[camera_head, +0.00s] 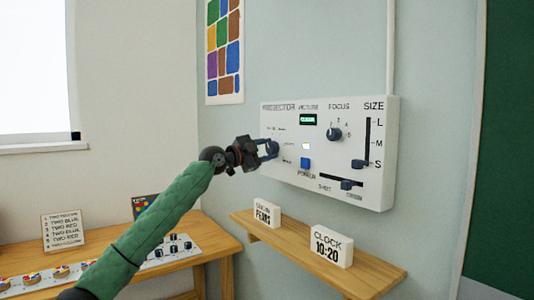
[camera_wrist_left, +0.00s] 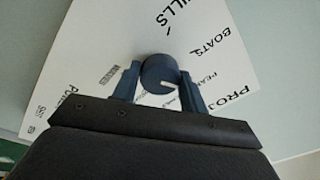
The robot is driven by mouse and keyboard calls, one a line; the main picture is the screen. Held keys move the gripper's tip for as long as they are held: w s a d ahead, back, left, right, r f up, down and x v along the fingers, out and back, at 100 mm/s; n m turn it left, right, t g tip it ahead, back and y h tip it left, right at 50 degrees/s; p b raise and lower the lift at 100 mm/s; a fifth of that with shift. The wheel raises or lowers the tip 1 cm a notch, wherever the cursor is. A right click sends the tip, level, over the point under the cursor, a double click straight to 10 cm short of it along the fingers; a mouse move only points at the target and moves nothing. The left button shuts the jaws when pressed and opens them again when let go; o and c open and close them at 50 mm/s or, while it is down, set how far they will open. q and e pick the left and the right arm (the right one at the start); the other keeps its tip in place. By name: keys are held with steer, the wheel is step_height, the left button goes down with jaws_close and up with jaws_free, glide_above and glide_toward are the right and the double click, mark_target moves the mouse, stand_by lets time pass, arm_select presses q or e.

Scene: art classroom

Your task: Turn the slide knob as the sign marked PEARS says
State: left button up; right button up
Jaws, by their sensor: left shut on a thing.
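The slide knob (camera_wrist_left: 158,72) is a dark blue round knob on the white projector panel (camera_head: 350,190). My left gripper (camera_head: 270,149) is shut on it at the panel's left side, with one finger on each side in the left wrist view (camera_wrist_left: 158,88). A white pointer mark on the knob points right and slightly down in that view. Around it are the words HILLS, BOATS and a partly hidden word starting PEA; other labels are too blurred to read. The sign marked PEARS (camera_head: 267,213) is a small white block on the wooden shelf (camera_head: 300,252); its upper word is unclear.
The panel also carries a POWER button (camera_head: 306,163), a FOCUS knob (camera_head: 334,134), a SIZE slider (camera_head: 358,164) near S and a lower slider (camera_head: 347,185). A CLOCK 10-20 sign (camera_head: 331,246) stands on the shelf. A table (camera_head: 190,262) is at the lower left.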

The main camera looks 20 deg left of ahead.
arm_select(q)
steer(key=shift+f, duration=0.1)
steer(key=o, duration=1)
arm_select(e)
steer(key=shift+s, duration=0.1)
arm_select(q)
steer(key=shift+s+a+f, duration=0.1)
steer(key=shift+s+a, duration=0.3)
steer(key=b+v, duration=0.1)
steer(key=v, duration=0.5)
steer(key=shift+s+a, duration=0.2)
steer(key=shift+s, duration=0.05)
arm_select(e)
step_height(320, 180, down, 3)
steer(key=shift+s+d+f, duration=0.1)
steer(key=shift+s+f, duration=0.1)
